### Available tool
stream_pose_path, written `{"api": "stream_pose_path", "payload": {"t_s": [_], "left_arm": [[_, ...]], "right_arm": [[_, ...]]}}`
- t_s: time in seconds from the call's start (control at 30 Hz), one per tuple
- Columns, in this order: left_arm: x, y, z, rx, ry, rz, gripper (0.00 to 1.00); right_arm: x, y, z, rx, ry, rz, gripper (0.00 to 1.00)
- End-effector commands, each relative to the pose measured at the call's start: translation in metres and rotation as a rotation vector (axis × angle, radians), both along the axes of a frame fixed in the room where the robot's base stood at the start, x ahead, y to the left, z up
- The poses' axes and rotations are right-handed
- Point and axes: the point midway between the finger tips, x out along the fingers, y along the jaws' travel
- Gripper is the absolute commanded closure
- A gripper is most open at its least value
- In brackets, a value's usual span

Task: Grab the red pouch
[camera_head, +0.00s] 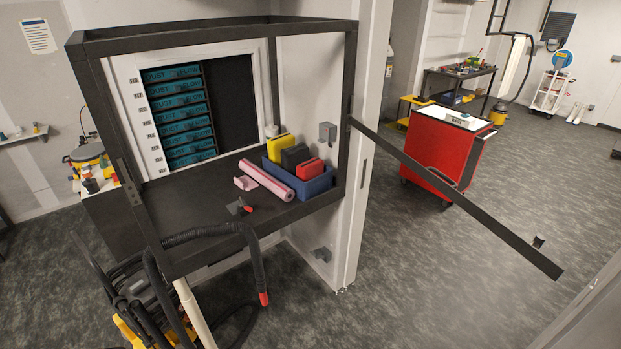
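The red pouch (311,169) sits upright in the right end of a blue bin (318,186). The bin stands on the dark floor of the black-framed cabinet (190,220), near its right side. A black pouch (293,157) and a yellow pouch (281,148) stand beside the red one in the same bin. The bin wall hides the lower part of the red pouch. Neither of my grippers shows in the head view.
A pink roll (267,181) lies in front of the bin. A small black and red item (240,207) lies near the cabinet's front edge. A black hose (205,231) hangs over that edge. The cabinet's open door frame (440,185) swings out right. A red cart (445,150) stands behind it.

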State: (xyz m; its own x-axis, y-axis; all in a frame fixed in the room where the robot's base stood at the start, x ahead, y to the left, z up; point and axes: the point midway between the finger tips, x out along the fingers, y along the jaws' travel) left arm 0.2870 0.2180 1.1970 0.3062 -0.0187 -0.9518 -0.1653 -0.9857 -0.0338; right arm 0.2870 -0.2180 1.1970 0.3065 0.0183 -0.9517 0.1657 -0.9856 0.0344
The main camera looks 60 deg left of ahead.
Motion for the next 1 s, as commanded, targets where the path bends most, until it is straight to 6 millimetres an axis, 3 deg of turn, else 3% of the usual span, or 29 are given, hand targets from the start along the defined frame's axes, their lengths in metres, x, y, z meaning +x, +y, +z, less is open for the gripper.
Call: {"api": "stream_pose_path", "payload": {"t_s": [0.3,0.9,1.0], "left_arm": [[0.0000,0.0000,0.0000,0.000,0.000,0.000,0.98],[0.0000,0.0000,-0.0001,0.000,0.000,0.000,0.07],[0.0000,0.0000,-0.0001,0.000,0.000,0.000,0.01]], "right_arm": [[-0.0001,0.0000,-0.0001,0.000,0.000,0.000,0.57],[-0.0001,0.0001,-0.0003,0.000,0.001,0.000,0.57],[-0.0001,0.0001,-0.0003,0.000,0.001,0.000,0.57]]}}
